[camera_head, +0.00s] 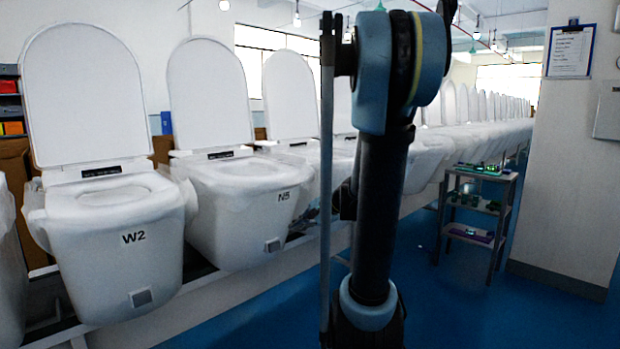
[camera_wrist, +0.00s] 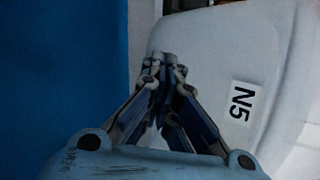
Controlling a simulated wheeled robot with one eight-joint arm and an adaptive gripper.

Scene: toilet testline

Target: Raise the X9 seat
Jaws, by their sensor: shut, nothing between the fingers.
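No X9 label can be read in either view. A toilet labelled W2 (camera_head: 120,240) stands at the left with its lid (camera_head: 85,95) up and its seat (camera_head: 112,196) down. A toilet labelled N5 (camera_head: 235,225) stands to its right, also with its lid (camera_head: 208,95) up and its seat apparently down. In the wrist view, N5's white body (camera_wrist: 215,70) fills the right side. My gripper (camera_wrist: 163,62) has its fingertips together and empty, in front of that body; I cannot tell whether it touches. My arm hides part of the row in the head view.
More toilets with raised lids (camera_head: 290,95) run back in a row. A shelf cart (camera_head: 475,210) stands at the right beside a white pillar (camera_head: 570,170) with a clipboard (camera_head: 571,50). The blue floor (camera_head: 440,310) in front is clear.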

